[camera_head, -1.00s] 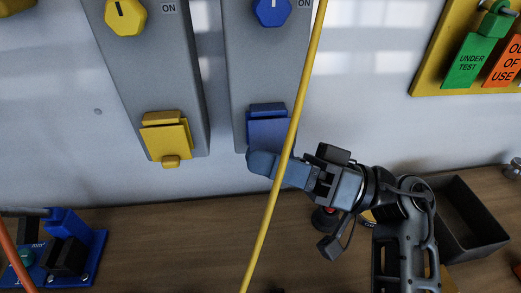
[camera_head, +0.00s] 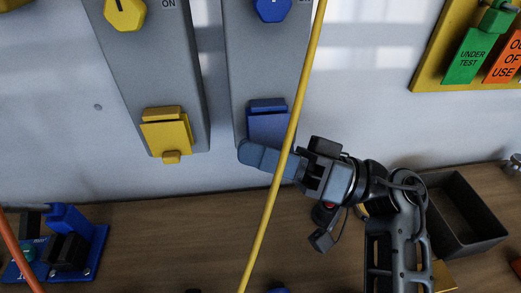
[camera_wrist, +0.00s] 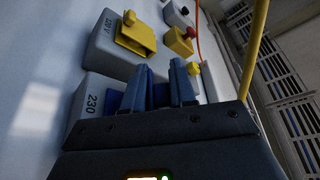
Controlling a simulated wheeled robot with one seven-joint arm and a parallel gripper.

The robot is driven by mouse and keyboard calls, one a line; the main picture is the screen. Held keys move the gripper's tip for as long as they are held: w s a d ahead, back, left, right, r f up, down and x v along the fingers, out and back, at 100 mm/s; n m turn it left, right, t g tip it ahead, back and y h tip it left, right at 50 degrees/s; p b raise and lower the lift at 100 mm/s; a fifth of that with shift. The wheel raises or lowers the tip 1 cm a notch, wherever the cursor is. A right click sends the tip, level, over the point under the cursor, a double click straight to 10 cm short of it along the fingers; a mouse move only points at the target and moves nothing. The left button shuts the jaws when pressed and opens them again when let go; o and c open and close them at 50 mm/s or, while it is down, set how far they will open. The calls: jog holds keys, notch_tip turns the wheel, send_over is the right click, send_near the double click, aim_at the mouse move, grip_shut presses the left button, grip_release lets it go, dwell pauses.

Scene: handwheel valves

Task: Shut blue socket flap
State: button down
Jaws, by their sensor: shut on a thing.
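The blue socket (camera_head: 267,105) sits low on the right grey panel, below a blue knob. Its blue flap (camera_head: 266,124) shows above my fingers. The flap's lower part is hidden by my fingers, and I cannot tell its exact angle. My gripper (camera_head: 250,153) reaches in from the right at the socket's lower edge, its fingers shut on the blue flap. In the wrist view my two fingers (camera_wrist: 160,88) stand close together, with blue between and beside them. The contact itself is mostly hidden.
A yellow cable (camera_head: 262,215) hangs across the front of my fingers. A yellow socket (camera_head: 166,132) is on the left grey panel (camera_head: 165,65). A dark open box (camera_head: 462,215) stands on the wooden bench at right. A blue fixture (camera_head: 68,240) is at lower left.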

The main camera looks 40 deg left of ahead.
jog(key=n, duration=0.1)
jog(key=b, duration=0.1)
jog(key=f+n+g+b, duration=0.1)
jog(key=shift+w+a+n, duration=0.25)
jog(key=shift+n, duration=0.05)
jog(key=shift+w+a+n+g+h+b, duration=0.15)
jog(key=shift+n+g+h+b, duration=0.3)
jog(key=shift+n, duration=0.35)
jog(key=c, duration=1.2)
grip_release()
jog(key=shift+c, duration=0.2)
jog(key=w+d+f+b, duration=0.1)
jog(key=w+d+b, duration=0.1)
jog(key=w+d, duration=0.7)
jog(key=shift+w+d+b, duration=0.3)
jog(key=shift+d+b, duration=0.05)
jog(key=shift+d, duration=0.8)
jog(key=shift+o, duration=0.4)
